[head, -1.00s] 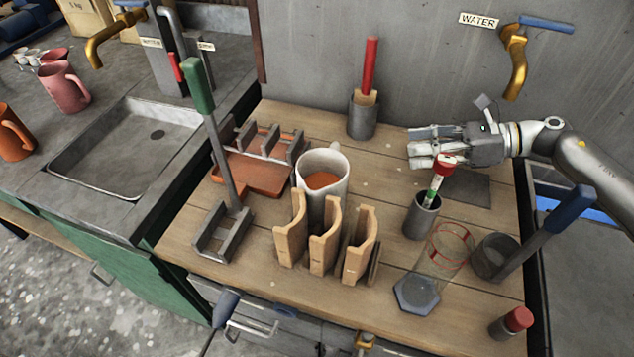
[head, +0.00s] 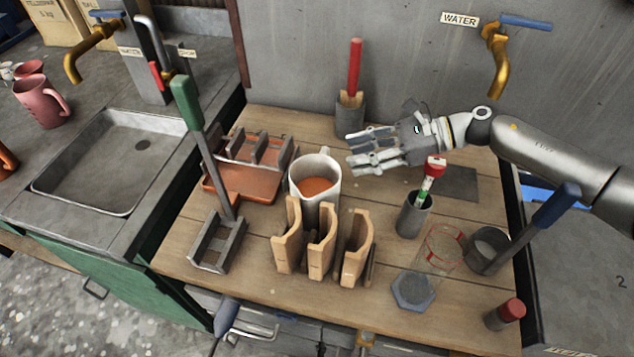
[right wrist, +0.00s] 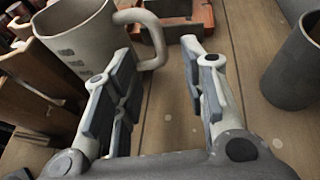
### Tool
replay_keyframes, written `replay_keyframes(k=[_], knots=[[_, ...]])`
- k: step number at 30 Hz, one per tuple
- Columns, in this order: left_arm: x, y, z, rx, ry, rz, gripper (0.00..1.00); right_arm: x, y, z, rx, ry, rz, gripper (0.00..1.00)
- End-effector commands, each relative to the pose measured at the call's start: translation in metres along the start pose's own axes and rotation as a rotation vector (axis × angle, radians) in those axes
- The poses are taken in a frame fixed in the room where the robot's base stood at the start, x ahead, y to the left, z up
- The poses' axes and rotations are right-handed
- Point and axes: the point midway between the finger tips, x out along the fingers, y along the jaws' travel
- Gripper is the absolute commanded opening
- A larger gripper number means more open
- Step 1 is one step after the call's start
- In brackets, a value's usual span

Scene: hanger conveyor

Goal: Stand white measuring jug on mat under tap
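The white measuring jug (head: 332,176) stands upright on the wooden table with orange-brown contents, behind the wooden slotted rack. In the right wrist view the jug (right wrist: 88,38) is at upper left, its handle (right wrist: 158,45) beyond the left fingertips and partly between the finger lines. My right gripper (head: 352,151) is open and empty, close behind and right of the jug; its spread fingers also show in the right wrist view (right wrist: 170,62). The dark grey mat (head: 460,183) lies bare at the table's right, below the brass WATER tap (head: 497,55). My left gripper is not in view.
A dark cup (head: 411,218) with a red-capped tube stands before the mat. A dark pot (head: 350,118) with a red-handled tool is near the wall. A clear red-ringed beaker (head: 444,247) and a grey pot (head: 487,250) stand front right. The wooden rack (head: 322,248) is in front of the jug.

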Motion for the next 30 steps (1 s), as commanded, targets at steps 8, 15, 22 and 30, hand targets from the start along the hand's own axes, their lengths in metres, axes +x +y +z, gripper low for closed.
replay_keyframes(k=[8, 15, 22, 30], knots=[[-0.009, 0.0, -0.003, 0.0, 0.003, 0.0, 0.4, 0.025, 0.0, 0.004, 0.003, -0.001, 0.002, 0.39], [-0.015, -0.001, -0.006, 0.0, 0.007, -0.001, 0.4, 0.053, 0.0, 0.003, 0.002, 0.0, -0.001, 0.39], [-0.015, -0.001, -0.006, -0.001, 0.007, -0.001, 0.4, 0.056, -0.001, 0.002, 0.002, 0.0, -0.002, 0.39], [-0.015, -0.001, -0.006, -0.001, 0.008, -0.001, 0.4, 0.056, 0.0, 0.002, 0.002, 0.0, -0.002, 0.09]])
